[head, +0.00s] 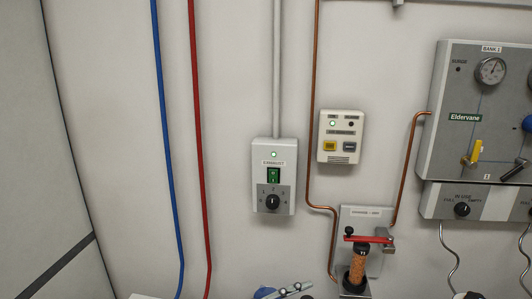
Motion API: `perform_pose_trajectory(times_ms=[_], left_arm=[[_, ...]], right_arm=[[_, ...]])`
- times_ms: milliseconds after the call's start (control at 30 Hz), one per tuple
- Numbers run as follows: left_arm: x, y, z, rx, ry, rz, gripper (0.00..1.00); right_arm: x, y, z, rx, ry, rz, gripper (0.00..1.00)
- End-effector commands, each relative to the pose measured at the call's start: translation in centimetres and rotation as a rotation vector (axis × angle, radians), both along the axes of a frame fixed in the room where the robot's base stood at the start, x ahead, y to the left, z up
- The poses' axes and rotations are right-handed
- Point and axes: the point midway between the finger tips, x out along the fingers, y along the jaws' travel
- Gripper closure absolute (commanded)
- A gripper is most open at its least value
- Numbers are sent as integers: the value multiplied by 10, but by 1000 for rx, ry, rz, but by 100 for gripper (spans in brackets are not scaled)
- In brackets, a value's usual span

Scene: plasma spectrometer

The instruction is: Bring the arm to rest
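Neither of my grippers can be made out in the head view, and no arm of mine is clearly visible. The view faces a pale wall (100,120) with fittings on it. An exhaust control box (273,176) is mounted at the middle, with a lit green lamp, a green switch and a black dial. A small alarm box (341,137) with a lit green lamp and yellow and grey buttons is to its right.
A grey gas panel (475,110) with gauge and yellow lever is at the right. An orange-filled column (358,266) with a red lever stands below. Blue (165,130) and red (196,130) pipes run down the left. Partly cut-off parts (285,291) show at the bottom edge.

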Motion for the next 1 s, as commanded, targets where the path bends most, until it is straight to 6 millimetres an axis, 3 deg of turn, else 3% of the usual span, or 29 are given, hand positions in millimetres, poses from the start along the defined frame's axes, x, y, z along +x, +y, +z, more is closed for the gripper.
perform_pose_trajectory(times_ms=[100, 233, 367, 467, 567, 700, 833, 1000], left_arm=[[14, 31, 37, -208, -2, 223, 66], [33, 89, 49, -351, 57, 511, 66], [38, 156, 25, -397, 187, 805, 66], [28, 203, -12, -370, 334, 1009, 66], [2, 242, -58, -293, 512, 1177, 66], [-57, 275, -122, -121, 789, 1320, 66], [-115, 285, -162, 41, 1006, 1351, 66], [-181, 286, -191, 218, 1219, 1315, 66]], right_arm=[[0, 4, 0, 4, 0, -1, 66], [0, 5, 0, 6, -2, 1, 66], [1, 5, 0, 6, -3, 1, 66], [1, 5, 0, 6, -3, 2, 66], [2, 4, 0, 6, -4, 2, 66], [2, 3, 0, 4, -5, 2, 66], [3, 1, 0, 1, -6, 3, 66], [3, -1, 0, 0, -6, 3, 66]])
